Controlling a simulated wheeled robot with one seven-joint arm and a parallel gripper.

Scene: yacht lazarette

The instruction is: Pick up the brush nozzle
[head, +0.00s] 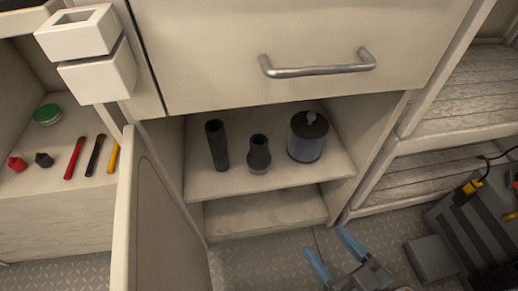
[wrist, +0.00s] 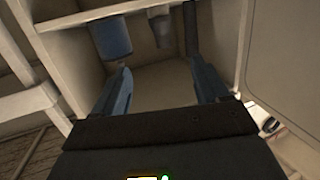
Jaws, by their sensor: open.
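The short dark nozzle with a flared lower end (head: 258,155), which looks like the brush nozzle, stands upright on the cabinet's upper shelf (head: 230,183). It is between a tall dark tube (head: 217,146) and a dark canister with a knobbed lid (head: 306,138). My gripper (head: 324,240) has blue fingers, open and empty, in front of and below the shelf, to the right of the nozzle. In the wrist view, the nozzle (wrist: 161,29) shows only partly at the top, beyond and above the open fingers (wrist: 160,66).
A drawer with a metal handle (head: 318,68) is above the shelf opening. An open cabinet door (head: 150,220) stands at the left of the opening. A lower shelf (head: 265,212) is bare. Several small tools and a green-lidded jar (head: 47,114) are at left. Dark equipment (head: 470,225) is on the right.

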